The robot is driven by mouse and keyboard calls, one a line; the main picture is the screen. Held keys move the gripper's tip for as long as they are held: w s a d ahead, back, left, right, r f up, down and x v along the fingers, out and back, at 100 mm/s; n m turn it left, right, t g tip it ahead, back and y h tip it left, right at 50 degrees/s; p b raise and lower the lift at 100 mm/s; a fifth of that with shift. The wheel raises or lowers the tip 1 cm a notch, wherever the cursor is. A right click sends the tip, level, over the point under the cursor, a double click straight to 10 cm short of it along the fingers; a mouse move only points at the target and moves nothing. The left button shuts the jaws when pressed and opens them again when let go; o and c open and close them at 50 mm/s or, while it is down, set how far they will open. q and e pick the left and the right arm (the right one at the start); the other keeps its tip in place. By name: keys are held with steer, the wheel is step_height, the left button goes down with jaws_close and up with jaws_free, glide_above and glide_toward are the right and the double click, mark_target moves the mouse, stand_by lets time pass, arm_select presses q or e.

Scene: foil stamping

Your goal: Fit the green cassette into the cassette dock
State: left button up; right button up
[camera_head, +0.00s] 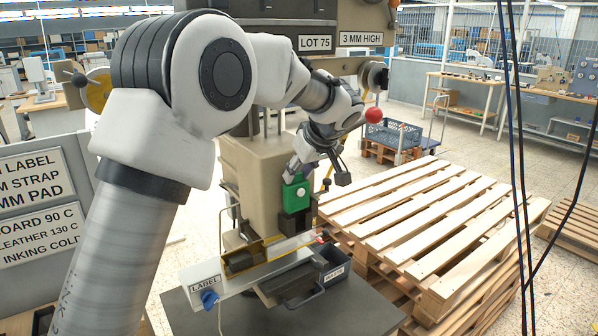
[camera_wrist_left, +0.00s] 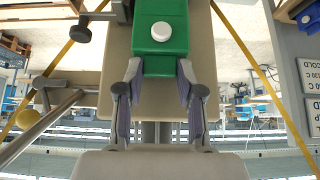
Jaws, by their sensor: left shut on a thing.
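The green cassette (camera_head: 297,194) is a green block with a round white knob. It is held in front of the beige machine column, above the bench. My left gripper (camera_head: 314,163) is shut on its upper end. In the left wrist view the two fingers (camera_wrist_left: 157,88) grip the near end of the cassette (camera_wrist_left: 160,14), white knob facing the camera. A black block (camera_head: 294,222) shows directly below the cassette; I cannot tell whether they touch. I cannot tell for sure which part is the cassette dock. My right gripper is not in view.
A bench fixture marked LABEL (camera_head: 205,284) has a yellow-edged dark box (camera_head: 243,261) and a dark tray (camera_head: 337,275). The beige machine (camera_head: 250,175) stands behind. Stacked wooden pallets (camera_head: 430,220) fill the right side. Dark cables (camera_head: 520,150) hang at the right.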

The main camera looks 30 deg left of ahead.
mark_target(301, 189)
arm_select(q)
steer(key=shift+a, duration=0.15)
steer(key=shift+b, duration=0.4)
stand_by(0.8)
steer(key=shift+f, duration=0.15)
steer(key=shift+f+b, duration=0.35)
steer(key=shift+b, duration=0.05)
steer(key=shift+f+b, duration=2)
steer(key=shift+f, duration=0.3)
steer(key=o, duration=1.1)
steer(key=shift+o, duration=0.2)
steer(key=shift+r, duration=0.1)
